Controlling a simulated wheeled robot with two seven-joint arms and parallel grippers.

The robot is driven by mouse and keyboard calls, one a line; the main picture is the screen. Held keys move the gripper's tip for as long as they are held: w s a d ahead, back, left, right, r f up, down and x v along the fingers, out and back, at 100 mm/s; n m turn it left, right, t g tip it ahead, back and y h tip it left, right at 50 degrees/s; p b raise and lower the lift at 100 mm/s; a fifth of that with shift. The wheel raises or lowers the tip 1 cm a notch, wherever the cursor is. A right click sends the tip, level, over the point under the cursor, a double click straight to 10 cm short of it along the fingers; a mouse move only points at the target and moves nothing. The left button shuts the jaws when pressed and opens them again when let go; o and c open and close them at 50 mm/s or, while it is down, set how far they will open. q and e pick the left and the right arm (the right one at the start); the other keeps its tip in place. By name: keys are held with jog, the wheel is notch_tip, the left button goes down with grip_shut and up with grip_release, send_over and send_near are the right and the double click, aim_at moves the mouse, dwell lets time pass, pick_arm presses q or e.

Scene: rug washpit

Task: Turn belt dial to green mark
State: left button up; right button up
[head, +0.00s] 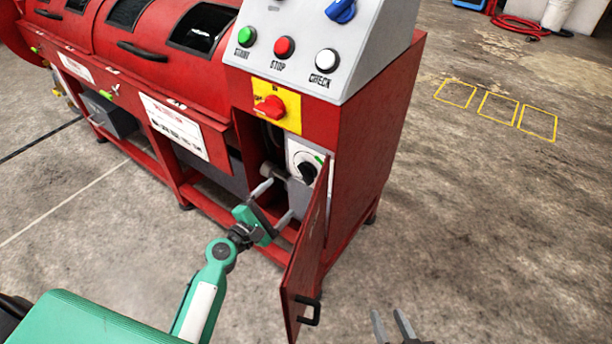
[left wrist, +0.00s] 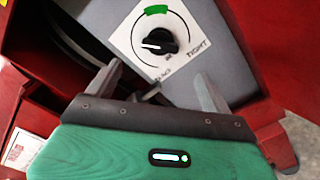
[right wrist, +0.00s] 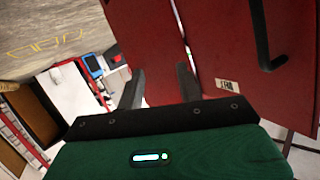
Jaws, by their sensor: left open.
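The belt dial (head: 308,172) is a black knob on a white plate inside the open compartment of the red machine. In the left wrist view the dial (left wrist: 155,43) has its white pointer line toward the left, and the green mark (left wrist: 156,10) is at the top of the plate, so the two are apart. My left gripper (head: 274,202) is open at the compartment opening, its fingers short of the dial and not touching it. My right gripper (head: 387,318) is open and empty at the bottom of the head view, right of the door.
The red compartment door (head: 312,240) stands swung open, with a black handle (head: 309,311), between my two grippers. Above the compartment are a red switch on a yellow plate (head: 277,105) and a sloped button panel (head: 300,55).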

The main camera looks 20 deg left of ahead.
aim_at(302, 177)
pick_arm(q)
jog(key=x, duration=1)
jog(key=shift+w+f, duration=0.15)
jog(key=shift+w, duration=0.05)
jog(key=shift+w+d+b, duration=0.25)
jog(key=shift+w+b, duration=0.05)
jog(key=shift+w, duration=0.25)
jog(key=shift+w+d, duration=0.1)
jog(key=shift+w, duration=0.05)
pick_arm(e)
jog(key=shift+w+d+r+t, duration=0.1)
jog(key=shift+w+r+t, duration=0.55)
jog(key=shift+r, duration=0.25)
pick_arm(q)
jog(key=c, duration=1)
